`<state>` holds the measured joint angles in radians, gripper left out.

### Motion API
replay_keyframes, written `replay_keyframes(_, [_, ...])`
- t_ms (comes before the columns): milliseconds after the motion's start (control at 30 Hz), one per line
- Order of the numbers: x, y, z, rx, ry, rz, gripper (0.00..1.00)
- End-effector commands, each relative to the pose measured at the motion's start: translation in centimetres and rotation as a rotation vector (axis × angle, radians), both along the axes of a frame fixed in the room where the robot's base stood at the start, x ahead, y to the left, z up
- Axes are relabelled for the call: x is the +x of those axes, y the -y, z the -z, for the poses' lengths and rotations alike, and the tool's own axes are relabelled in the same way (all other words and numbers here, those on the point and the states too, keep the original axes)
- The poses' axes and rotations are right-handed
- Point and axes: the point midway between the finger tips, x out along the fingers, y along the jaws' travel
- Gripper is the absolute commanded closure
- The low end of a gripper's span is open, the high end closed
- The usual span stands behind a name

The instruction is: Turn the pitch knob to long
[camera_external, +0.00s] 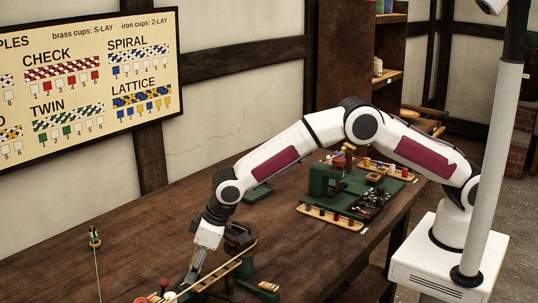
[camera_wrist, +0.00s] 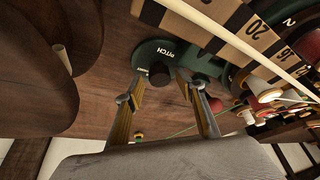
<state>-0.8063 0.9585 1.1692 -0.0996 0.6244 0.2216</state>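The pitch knob (camera_wrist: 159,74) is a small dark stub on a round green plate (camera_wrist: 150,52) marked PITCH, seen in the upper middle of the wrist view. My gripper (camera_wrist: 162,77) is open, with one finger to the left of the knob and one to the right in that view. Whether the fingers touch the knob or reach down to its height, I cannot tell. The word long and any setting mark do not show clearly. In the external view my gripper (camera_external: 192,277) points down near the bottom edge, and the knob cannot be made out there.
A wooden scale strip (camera_wrist: 215,22) with numbers runs close beside the green plate. Several coloured spools (camera_wrist: 265,88) crowd the right of the wrist view. Large dark wooden rounds (camera_wrist: 35,75) stand at left. In the external view a green machine (camera_external: 322,181) stands farther back on the table.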

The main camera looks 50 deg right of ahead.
Motion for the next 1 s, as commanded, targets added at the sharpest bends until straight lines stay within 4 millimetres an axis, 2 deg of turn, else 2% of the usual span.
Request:
replay_keyframes(367, [-0.6,0.3,-0.9,-0.005,-0.005,-0.001,0.60])
replay_keyframes(1000, [-2.1,1.6,-6.4,-0.001,-0.001,0.000,0.60])
